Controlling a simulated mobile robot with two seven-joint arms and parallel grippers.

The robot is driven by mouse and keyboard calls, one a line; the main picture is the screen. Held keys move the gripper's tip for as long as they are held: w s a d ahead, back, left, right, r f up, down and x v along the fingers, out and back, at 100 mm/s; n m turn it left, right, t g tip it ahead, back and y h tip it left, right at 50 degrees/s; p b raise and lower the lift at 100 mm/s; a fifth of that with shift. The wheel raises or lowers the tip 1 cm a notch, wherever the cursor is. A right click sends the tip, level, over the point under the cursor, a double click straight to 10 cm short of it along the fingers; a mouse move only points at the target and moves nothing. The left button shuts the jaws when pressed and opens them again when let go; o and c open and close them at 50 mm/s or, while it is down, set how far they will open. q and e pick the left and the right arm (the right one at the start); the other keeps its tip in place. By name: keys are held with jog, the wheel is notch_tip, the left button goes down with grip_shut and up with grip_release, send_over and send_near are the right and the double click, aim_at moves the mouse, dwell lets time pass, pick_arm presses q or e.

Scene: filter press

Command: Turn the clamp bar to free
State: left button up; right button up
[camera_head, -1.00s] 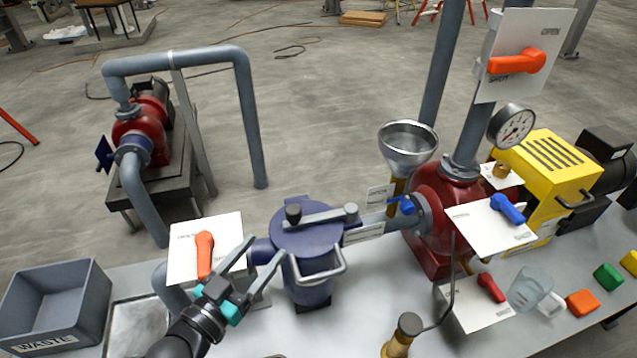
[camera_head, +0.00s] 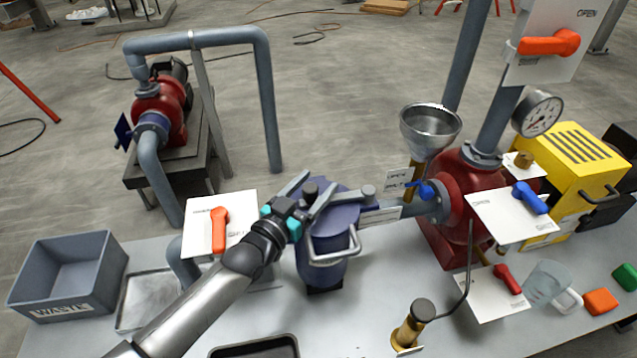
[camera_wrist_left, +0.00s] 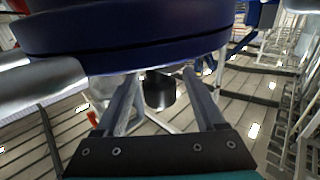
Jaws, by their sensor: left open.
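The clamp bar (camera_head: 350,194) is a grey bar across the lid of the blue filter pot (camera_head: 325,270). A round pivot end (camera_head: 368,191) is at its right and a black knob (camera_head: 311,188) stands at its left end. My left gripper (camera_head: 320,182) is open at the left side of the lid, its fingers on either side of the knob. In the left wrist view the dark knob (camera_wrist_left: 160,90) shows between the open fingers (camera_wrist_left: 163,88), beside the blue lid (camera_wrist_left: 130,40). Contact cannot be told. My right gripper is not in view.
An orange lever on a white plate (camera_head: 219,230) is left of the pot, close to my arm. A bail handle (camera_head: 335,250) is on the pot's front. A pipe with a blue valve lever (camera_head: 428,190) is at the right. A brass-and-black hand pump (camera_head: 415,325) stands in front.

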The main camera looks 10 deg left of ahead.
pick_arm(q)
jog(key=shift+x, duration=0.85)
grip_shut()
dwell(0.9)
